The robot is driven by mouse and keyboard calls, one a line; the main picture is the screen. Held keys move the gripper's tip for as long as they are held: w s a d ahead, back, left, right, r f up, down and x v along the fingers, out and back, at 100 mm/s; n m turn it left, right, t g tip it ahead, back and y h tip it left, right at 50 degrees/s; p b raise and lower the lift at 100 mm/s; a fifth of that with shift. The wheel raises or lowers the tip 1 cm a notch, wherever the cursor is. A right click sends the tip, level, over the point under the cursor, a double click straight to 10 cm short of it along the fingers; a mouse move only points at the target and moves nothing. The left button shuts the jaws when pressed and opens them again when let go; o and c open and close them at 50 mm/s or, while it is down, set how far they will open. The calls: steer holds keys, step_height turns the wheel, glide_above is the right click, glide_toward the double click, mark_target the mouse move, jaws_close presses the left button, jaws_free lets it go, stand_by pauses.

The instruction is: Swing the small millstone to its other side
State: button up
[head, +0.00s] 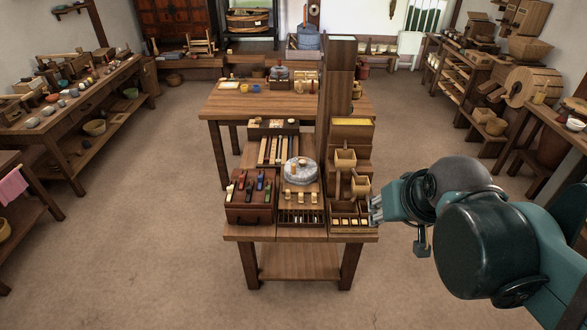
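A small round grey millstone (302,176) lies on the near wooden table (343,237), around its middle. A short light wooden peg stands up on its top, on the left side. My gripper (374,208) is to the right of the millstone, by the table's right edge, with its grey fingers pointing left. It is apart from the millstone. The fingers are too small here to tell their opening, and I see nothing held between them.
A dark red box with coloured handles (251,197) stands left of the millstone. Wooden box-shaped pieces (345,158) and a tall wooden post (336,100) stand to its right and behind. Another grey stone (279,73) sits on the back table. The floor on the left is clear.

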steer(key=w+a+r, duration=0.1)
steer(key=w+a, duration=0.1)
steer(key=w, duration=0.6)
steer(key=w+a+r, duration=0.1)
steer(key=w+a, duration=0.1)
steer(key=w, duration=0.7)
steer(key=n+g+b, duration=0.2)
glide_above(294, 165)
steer(key=s, duration=0.2)
step_height(294, 165, down, 30)
steer(key=shift+s+d+y, duration=0.15)
steer(key=shift+s+y, duration=0.05)
steer(key=shift+y, duration=0.1)
steer(key=shift+b+x, duration=0.95)
steer(key=shift+x, duration=2.9)
steer(key=shift+s, duration=0.1)
steer(key=shift+c, duration=0.2)
jaws_close()
